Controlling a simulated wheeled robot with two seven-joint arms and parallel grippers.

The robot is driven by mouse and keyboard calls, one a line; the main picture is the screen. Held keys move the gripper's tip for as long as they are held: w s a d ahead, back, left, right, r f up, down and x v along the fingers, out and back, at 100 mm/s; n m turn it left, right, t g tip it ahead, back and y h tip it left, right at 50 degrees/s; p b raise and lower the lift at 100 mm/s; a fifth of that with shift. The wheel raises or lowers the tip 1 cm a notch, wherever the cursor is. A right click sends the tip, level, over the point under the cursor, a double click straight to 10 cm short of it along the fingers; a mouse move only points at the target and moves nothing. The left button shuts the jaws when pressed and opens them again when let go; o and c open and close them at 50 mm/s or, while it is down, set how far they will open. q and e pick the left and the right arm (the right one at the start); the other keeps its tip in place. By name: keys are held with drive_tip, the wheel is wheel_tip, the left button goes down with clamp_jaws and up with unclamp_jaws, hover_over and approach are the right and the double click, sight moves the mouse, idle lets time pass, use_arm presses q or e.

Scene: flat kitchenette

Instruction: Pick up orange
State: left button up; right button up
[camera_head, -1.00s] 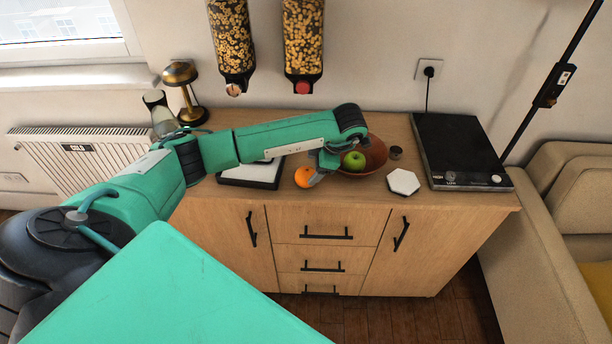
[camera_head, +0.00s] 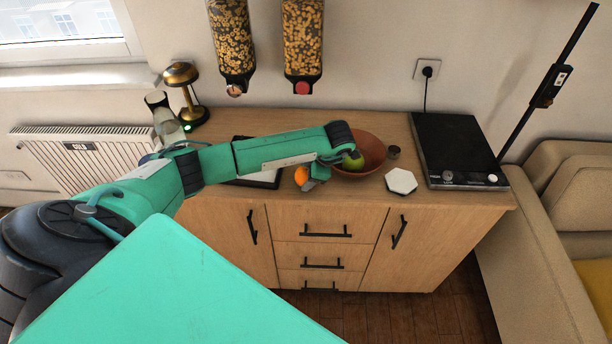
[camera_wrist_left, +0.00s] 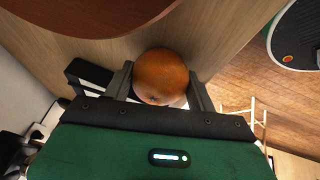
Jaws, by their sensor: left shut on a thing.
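The orange (camera_head: 301,176) is at the front of the wooden cabinet top, left of the bowl, partly hidden by my left gripper (camera_head: 312,183). In the left wrist view, the orange (camera_wrist_left: 161,77) sits between the two fingers of my left gripper (camera_wrist_left: 160,85), which is shut on it. I cannot tell whether the orange touches the cabinet top or is slightly above it. My right gripper is not in view.
A brown bowl (camera_head: 370,150) with a green apple (camera_head: 353,162) stands just right of my left gripper. A brass lamp (camera_head: 182,75) stands at the back left.

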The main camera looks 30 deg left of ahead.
use_arm(q)
drive_tip(key=shift+r, duration=0.1)
